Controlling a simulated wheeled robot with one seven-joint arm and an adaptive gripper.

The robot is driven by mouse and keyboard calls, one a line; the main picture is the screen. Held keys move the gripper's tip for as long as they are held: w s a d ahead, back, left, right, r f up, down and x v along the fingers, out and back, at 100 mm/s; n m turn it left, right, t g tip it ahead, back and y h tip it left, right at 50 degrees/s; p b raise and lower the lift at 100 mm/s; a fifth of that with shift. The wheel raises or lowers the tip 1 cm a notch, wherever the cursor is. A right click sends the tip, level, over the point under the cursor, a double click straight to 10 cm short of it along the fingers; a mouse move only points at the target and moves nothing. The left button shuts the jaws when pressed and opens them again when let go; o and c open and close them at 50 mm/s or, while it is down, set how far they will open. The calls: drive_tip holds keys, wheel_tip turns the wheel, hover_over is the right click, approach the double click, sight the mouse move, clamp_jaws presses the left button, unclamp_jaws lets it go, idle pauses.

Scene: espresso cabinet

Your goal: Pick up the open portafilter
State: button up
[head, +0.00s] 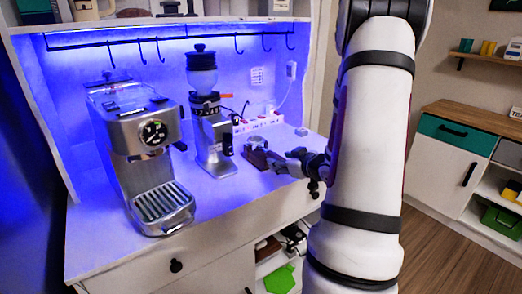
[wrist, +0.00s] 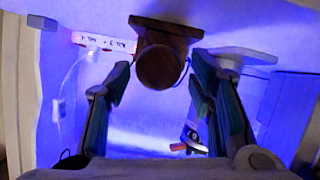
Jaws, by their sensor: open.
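A portafilter (head: 257,144) with a metallic top sits on a dark brown wooden stand (head: 263,159) at the right of the white counter. In the wrist view its round brown end (wrist: 162,68) faces me, in front of the wooden stand (wrist: 166,24). My gripper (head: 286,160) is just right of the stand in the head view. It is open, with one finger on each side of the round brown end in the wrist view. Gaps show between the fingers and that end. Whether the portafilter's basket is open at the bottom cannot be seen.
A silver espresso machine (head: 139,157) and a grinder (head: 214,142) stand to the left on the counter. A white power strip (head: 259,123) lies behind the stand. Hooks hang from a rail above. The counter between the grinder and its front edge is clear.

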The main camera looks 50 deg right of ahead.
drive_tip(key=shift+x, duration=0.85)
drive_tip(key=shift+c, duration=0.4)
clamp_jaws()
drive_tip(key=shift+r, duration=0.1)
